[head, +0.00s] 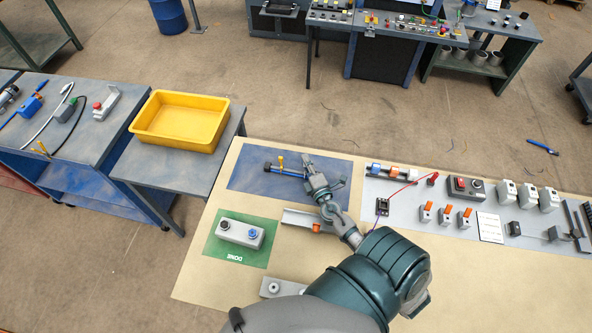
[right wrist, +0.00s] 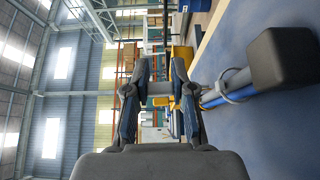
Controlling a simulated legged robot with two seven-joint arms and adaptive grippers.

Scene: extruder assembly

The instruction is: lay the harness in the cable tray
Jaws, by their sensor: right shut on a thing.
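The harness (head: 288,172), a blue cable bundle with dark ends, lies across the blue mat. In the right wrist view its blue strands (right wrist: 222,96) carry a pale tie and lead to a dark block (right wrist: 283,58). The fingers also show in the right wrist view (right wrist: 160,80). A grey channel (head: 296,215), which looks like the cable tray, lies just below the mat, partly hidden by my right arm. My left gripper is not in view.
A yellow post (head: 281,160) stands at the harness. A grey control box (head: 240,233) sits on the green mat. A grey bracket (head: 272,286) lies near the front. Switches and connectors crowd the pale mat (head: 400,214) to the right. A yellow bin (head: 180,144) stands at left.

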